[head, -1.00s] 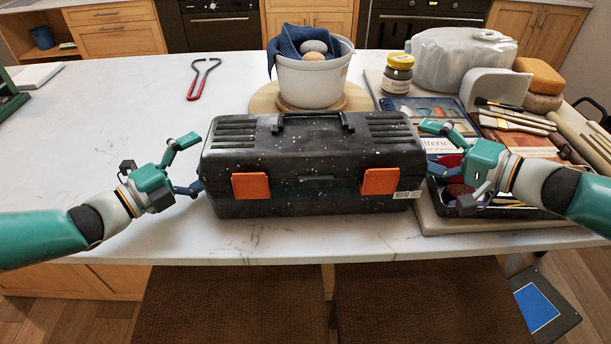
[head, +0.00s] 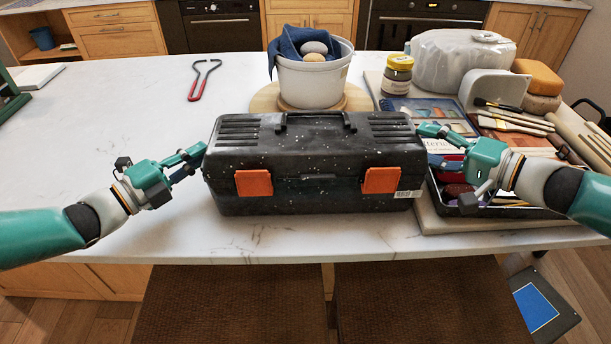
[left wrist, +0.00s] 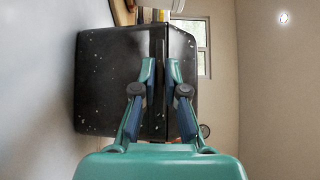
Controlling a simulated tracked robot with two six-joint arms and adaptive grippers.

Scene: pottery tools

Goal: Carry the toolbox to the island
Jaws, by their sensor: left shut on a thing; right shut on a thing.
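The black speckled toolbox (head: 315,150) with two orange latches lies lengthwise on the white marble island top (head: 120,120), near its front edge. My left gripper (head: 190,160) is shut on the toolbox's left end. In the left wrist view, its fingers (left wrist: 160,80) are close together against the dark end of the toolbox (left wrist: 105,85), at a ridge. My right gripper (head: 432,145) is shut at the toolbox's right end. Its exact contact is partly hidden by the fingers.
Behind the toolbox stands a white bucket (head: 312,82) with a blue cloth on a round wooden board. Red-handled tongs (head: 200,80) lie at back left. The left of the top is mostly clear.

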